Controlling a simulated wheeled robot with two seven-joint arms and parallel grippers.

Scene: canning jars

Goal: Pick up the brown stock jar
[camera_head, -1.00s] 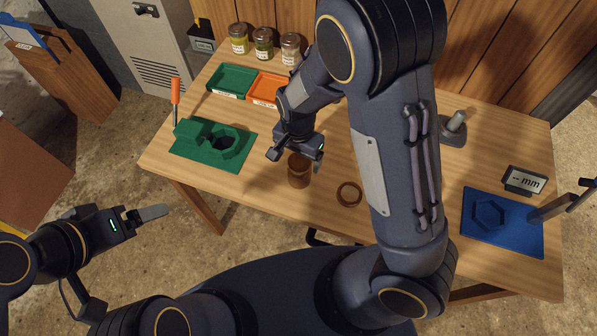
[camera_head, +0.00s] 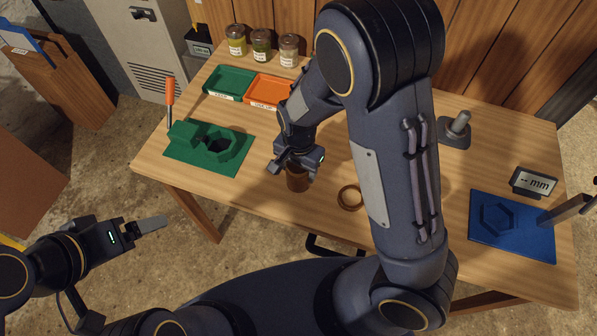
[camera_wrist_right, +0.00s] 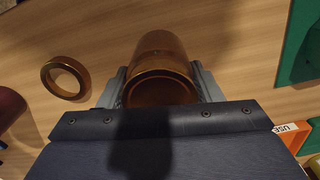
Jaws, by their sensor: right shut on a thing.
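The brown stock jar (camera_head: 297,180) stands on the wooden table near its front edge, partly hidden under my right gripper (camera_head: 296,165). In the right wrist view the brown jar (camera_wrist_right: 162,65) lies between the two grey fingers of the right gripper (camera_wrist_right: 161,92), which is shut on it. The jar's round open rim faces that camera. My left gripper (camera_head: 150,226) is off the table at the lower left, away from the jar; whether its jaws are apart is too small to tell.
A brown ring (camera_head: 350,197) lies right of the jar. A green fixture (camera_head: 236,150) is to the left, with a green tray (camera_head: 230,82) and orange tray (camera_head: 268,88) behind. Several filled jars stand at the back. A blue plate (camera_head: 540,243) is far right.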

